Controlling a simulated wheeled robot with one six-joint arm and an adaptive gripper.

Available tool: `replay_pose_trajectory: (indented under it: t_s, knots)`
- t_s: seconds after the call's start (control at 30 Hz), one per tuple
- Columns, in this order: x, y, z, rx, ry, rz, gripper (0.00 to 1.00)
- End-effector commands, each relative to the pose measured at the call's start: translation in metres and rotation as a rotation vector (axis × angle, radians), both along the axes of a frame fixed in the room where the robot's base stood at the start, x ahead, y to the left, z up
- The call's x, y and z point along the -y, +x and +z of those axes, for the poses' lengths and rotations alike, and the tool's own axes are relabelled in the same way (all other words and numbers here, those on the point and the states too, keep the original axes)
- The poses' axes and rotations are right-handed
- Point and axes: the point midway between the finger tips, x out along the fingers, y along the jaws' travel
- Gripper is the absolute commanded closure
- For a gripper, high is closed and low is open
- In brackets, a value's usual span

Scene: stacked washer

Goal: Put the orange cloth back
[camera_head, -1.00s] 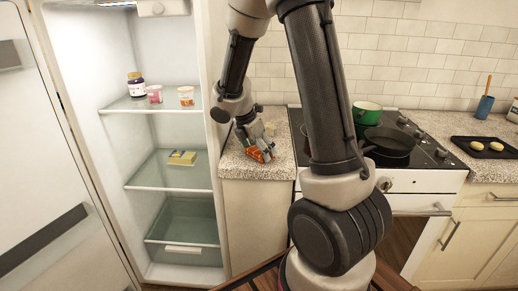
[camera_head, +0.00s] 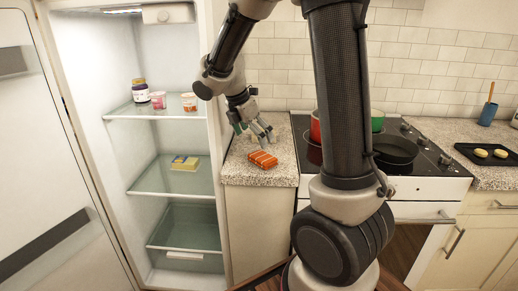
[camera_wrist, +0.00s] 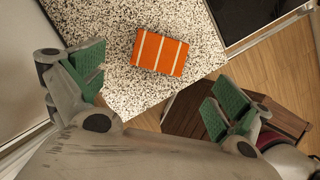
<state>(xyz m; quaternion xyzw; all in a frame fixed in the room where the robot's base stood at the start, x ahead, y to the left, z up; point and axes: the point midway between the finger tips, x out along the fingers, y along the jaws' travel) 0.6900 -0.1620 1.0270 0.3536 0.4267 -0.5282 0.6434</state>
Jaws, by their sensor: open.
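The orange cloth (camera_head: 263,159) is a small, folded-looking orange rectangle with pale stripes. It lies flat on the speckled counter (camera_head: 238,172) between the fridge and the stove. It also shows in the wrist view (camera_wrist: 160,52), near the counter's corner. My gripper (camera_head: 256,134) is open and empty, just behind and above the cloth in the head view. In the wrist view the green-padded fingers of my gripper (camera_wrist: 158,88) are spread wide. The cloth lies beyond them, untouched.
The open fridge (camera_head: 178,110) stands at left, with jars and tubs on its top shelf and a yellow pack (camera_head: 184,162) on the middle one. At right is the stove (camera_head: 425,160) with a dark pan (camera_head: 396,150) and pots. A black tray (camera_head: 490,154) lies farther right.

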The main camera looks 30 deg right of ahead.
Motion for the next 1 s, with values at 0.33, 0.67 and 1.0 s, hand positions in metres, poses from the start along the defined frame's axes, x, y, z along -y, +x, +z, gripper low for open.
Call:
replay_pose_trajectory:
  t_s: [0.33,0.67,1.0]
  knots:
    - [-0.008,-0.018,0.042,0.055,0.036,-0.106,0.0]
    - [0.003,-0.157,0.096,0.434,0.401,-1.057,0.0]
    - [-0.012,-0.229,0.095,0.551,0.673,-1.65,0.0]
